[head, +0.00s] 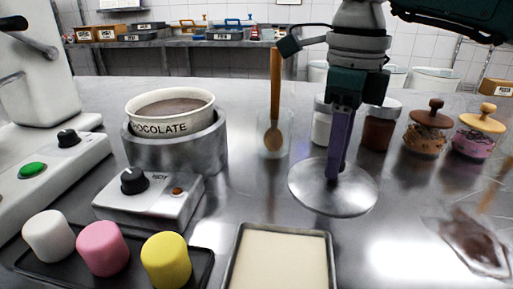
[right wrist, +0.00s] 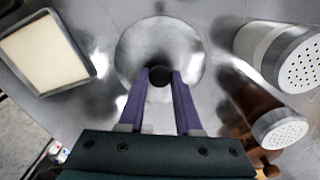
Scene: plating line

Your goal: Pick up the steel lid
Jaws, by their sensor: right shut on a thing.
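The steel lid (head: 333,195) is a round, shiny disc at the middle right of the head view. It also shows in the right wrist view (right wrist: 160,45), with a dark round knob (right wrist: 159,76) at its middle. My right gripper (head: 334,172) points straight down over the lid, and its purple fingers are shut on the knob. In the right wrist view the fingertips (right wrist: 159,78) sit on either side of the knob. I cannot tell whether the lid rests on the counter or is just above it. My left gripper is not in view.
A chocolate pot (head: 170,107) sits on a warmer at the left. A tray of cream (head: 238,250) is in front. A glass with a wooden spoon (head: 274,130), shakers (head: 380,125) and jars (head: 427,130) stand behind. Marshmallows (head: 103,247) are front left; a clear bag (head: 468,240) lies right.

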